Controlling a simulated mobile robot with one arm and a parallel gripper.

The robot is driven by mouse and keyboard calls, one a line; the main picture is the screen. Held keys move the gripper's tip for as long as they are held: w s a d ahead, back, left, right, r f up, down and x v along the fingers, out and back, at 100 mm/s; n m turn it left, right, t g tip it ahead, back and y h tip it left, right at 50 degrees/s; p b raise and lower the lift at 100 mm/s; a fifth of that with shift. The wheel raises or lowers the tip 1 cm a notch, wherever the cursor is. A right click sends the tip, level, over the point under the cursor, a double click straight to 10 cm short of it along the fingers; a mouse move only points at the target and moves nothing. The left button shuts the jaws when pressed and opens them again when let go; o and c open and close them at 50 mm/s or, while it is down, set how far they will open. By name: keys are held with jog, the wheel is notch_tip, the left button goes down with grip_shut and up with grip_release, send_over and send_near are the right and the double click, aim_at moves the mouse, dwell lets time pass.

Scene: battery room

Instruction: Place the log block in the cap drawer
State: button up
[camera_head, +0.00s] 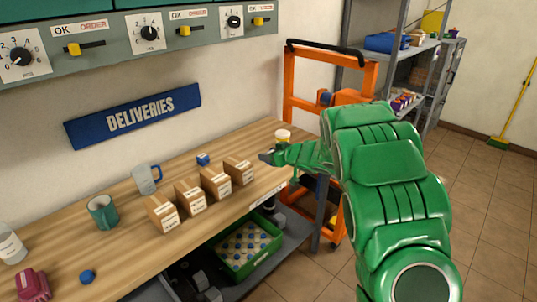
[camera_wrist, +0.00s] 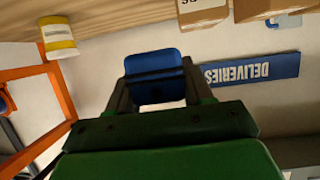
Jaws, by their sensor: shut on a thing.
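My gripper (camera_head: 268,156) is above the far right end of the wooden table, with my green arm reaching in from the right. In the wrist view my gripper (camera_wrist: 158,92) is shut on a blue block with a dark band across it, which I take for the log block (camera_wrist: 153,66). The block is held clear of the table; in the head view I cannot make it out. No open drawer shows. A white label (camera_head: 268,194) is on the table's front edge, but I cannot tell whether it marks the cap drawer.
Several cardboard boxes (camera_head: 189,197) stand in a row on the table (camera_head: 125,250). A white and yellow tub (camera_head: 283,136) is near my gripper. Mugs (camera_head: 102,212) and a blue cap (camera_head: 87,276) are leftward. A green crate (camera_head: 262,262) sits below; an orange frame (camera_head: 289,80) stands behind.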

jog(key=shift+s+d+r, duration=0.1)
jog(key=shift+s+r, duration=0.25)
jog(key=shift+s, duration=0.35)
jog(key=shift+s+d+r, duration=0.15)
jog(key=shift+s+r, duration=0.15)
jog(key=shift+s, duration=0.4)
jog(key=shift+s+d+r, duration=0.1)
jog(key=shift+s+r, duration=0.25)
jog(key=shift+s, duration=0.35)
